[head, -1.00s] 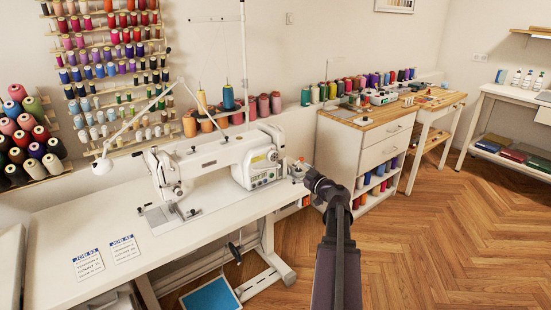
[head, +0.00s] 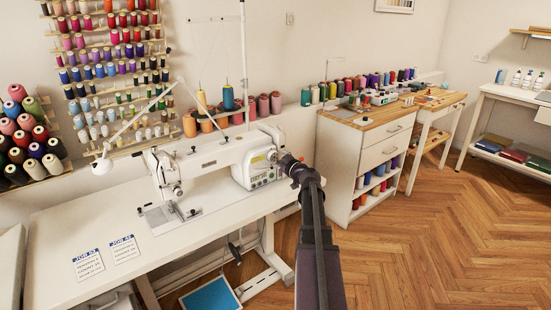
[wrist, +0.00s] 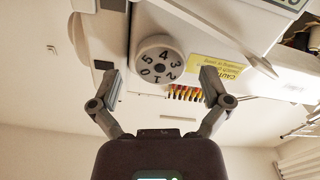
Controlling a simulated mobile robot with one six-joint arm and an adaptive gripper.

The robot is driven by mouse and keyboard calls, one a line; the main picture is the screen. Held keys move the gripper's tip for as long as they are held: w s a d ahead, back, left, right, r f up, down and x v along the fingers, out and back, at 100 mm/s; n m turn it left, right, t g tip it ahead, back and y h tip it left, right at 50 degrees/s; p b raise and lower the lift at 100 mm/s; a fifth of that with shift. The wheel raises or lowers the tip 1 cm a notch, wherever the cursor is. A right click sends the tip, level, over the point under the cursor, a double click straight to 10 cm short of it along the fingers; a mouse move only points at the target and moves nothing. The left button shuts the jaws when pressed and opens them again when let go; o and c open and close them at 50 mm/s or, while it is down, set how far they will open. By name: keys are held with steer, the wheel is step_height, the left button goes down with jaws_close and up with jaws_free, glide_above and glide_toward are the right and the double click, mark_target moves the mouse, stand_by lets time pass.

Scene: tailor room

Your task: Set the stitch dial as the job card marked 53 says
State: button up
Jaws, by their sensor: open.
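The white sewing machine (head: 212,160) stands on the white table. The stitch dial (wrist: 157,62) shows in the wrist view as a round white knob with dark digits 0 to 5 on its face. My gripper (wrist: 159,78) is open, one finger on each side of the dial, with gaps showing between fingers and dial. In the head view my gripper (head: 283,159) is at the machine's right end and the dial cannot be made out. Two job cards lie on the table; the left card (head: 88,262) seems to be headed JOB 53, its smaller lines too blurred to read surely. The other card (head: 124,248) lies beside it.
A yellow caution label (wrist: 215,68) is on the machine beside the dial. A thread stand with cones (head: 230,110) is behind the machine. A wooden-topped drawer cabinet (head: 350,150) stands to the right. The floor (head: 430,240) at right is clear.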

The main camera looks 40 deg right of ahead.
steer(key=shift+w, duration=0.35)
steer(key=c, duration=1.2)
steer(key=shift+o, duration=0.2)
steer(key=shift+m, duration=0.3)
